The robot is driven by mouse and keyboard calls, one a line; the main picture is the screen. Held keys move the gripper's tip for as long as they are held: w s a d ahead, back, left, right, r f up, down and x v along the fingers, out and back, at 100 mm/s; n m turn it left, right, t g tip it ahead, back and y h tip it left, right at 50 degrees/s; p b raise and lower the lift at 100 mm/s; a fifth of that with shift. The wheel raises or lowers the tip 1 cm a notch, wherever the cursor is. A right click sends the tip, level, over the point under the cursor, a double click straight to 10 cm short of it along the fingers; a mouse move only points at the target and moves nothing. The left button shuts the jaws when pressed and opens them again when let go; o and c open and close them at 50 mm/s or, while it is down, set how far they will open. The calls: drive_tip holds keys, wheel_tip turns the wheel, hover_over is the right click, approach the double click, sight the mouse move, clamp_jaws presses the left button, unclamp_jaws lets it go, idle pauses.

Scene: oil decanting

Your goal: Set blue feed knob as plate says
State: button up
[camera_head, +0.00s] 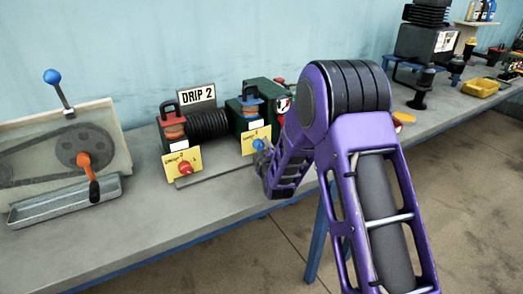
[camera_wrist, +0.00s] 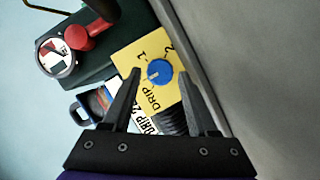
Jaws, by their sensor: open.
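The blue feed knob (camera_wrist: 159,71) sits on a yellow plate (camera_wrist: 127,52) with the marks 1, 2 and DRIP around it. A small white pointer shows on the knob's left side; I cannot tell for sure which mark it meets. My gripper (camera_wrist: 159,74) is open, its fingertips on either side of the knob in the wrist view, with nothing held. Contact cannot be told. The head view also shows the blue knob (camera_head: 259,145), partly beside my arm. A sign (camera_head: 196,95) reading DRIP 2 stands behind the unit.
A red knob (camera_head: 185,168) on another yellow plate is to the left. A gauge (camera_wrist: 57,57) and a red part (camera_wrist: 78,37) are near the gripper in the wrist view. An orange-handled crank (camera_head: 93,188) stands far left. The bench front edge (camera_head: 215,228) is clear.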

drive_tip(key=shift+w+a, duration=0.1)
drive_tip(key=shift+w, duration=0.3)
clamp_jaws()
